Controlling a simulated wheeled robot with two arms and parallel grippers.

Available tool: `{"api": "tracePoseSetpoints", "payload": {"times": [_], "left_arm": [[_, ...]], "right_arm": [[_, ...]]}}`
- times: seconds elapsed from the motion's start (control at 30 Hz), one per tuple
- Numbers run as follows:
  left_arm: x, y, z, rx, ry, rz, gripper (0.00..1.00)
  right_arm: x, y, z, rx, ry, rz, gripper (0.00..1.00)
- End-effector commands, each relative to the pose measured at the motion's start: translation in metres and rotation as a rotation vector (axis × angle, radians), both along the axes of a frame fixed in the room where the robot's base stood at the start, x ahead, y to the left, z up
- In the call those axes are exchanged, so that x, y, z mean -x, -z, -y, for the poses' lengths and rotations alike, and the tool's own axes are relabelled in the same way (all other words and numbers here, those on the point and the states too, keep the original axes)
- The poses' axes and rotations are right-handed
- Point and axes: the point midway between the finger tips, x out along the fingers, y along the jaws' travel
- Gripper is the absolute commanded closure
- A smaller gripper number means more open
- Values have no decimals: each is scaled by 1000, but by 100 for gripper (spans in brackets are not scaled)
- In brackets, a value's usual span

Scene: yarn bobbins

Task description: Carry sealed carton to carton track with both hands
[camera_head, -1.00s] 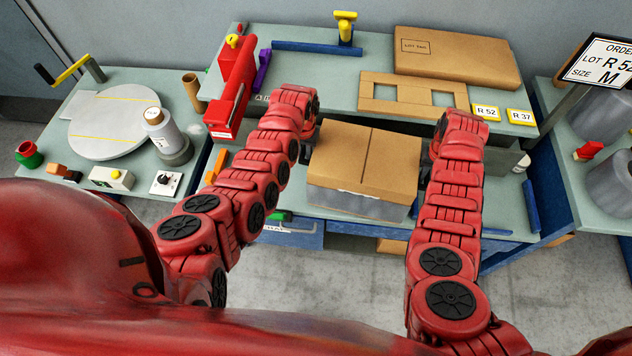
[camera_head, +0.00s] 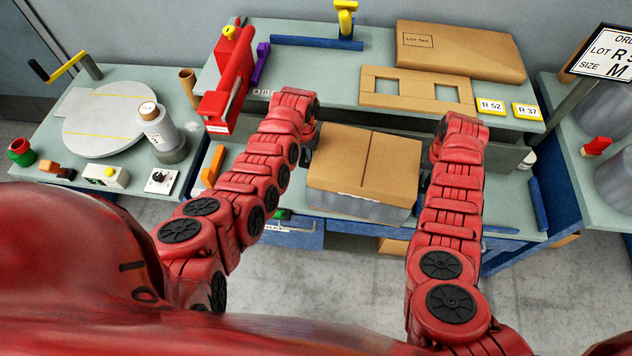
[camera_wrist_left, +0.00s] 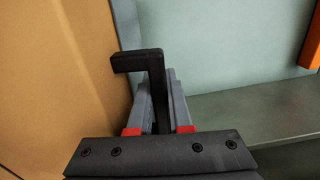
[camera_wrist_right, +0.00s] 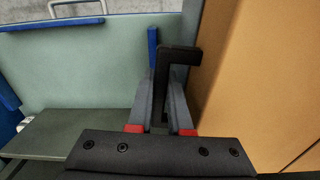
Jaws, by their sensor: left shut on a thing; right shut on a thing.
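The sealed carton (camera_head: 365,165) is a brown box with a centre seam on its top and a grey lower front. It is level between my two grippers in the head view. My left gripper (camera_wrist_left: 157,105) is shut on a black L-shaped handle (camera_wrist_left: 150,62) at the carton's left side. My right gripper (camera_wrist_right: 164,105) is shut on a matching black handle (camera_wrist_right: 178,57) at its right side. In the head view, my forearms largely hide both grippers. I cannot tell whether the carton's underside touches the bench. No carton track is clearly identifiable.
Behind the carton, a raised shelf holds a cardboard frame (camera_head: 417,91), a flat brown box (camera_head: 458,52) and a red device (camera_head: 229,82). A side table (camera_head: 85,165) stands left. Grey rolls (camera_head: 612,180) stand right. Blue strips (camera_head: 539,203) edge the bench's right end.

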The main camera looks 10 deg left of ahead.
Motion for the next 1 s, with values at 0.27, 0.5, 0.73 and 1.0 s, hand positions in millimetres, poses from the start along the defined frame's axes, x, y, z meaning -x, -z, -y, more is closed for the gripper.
{"api": "tracePoseSetpoints", "payload": {"times": [0.27,0.5,0.73,1.0], "left_arm": [[-1,8,0,0,1,2,57],[0,8,0,1,1,1,53],[-1,-2,1,0,1,3,53],[-1,-37,1,1,0,5,53]], "right_arm": [[-1,8,-1,-1,0,2,57],[0,8,-1,-1,-1,1,52],[0,8,-1,-1,-1,0,52],[0,8,-1,-1,-1,0,52]]}}
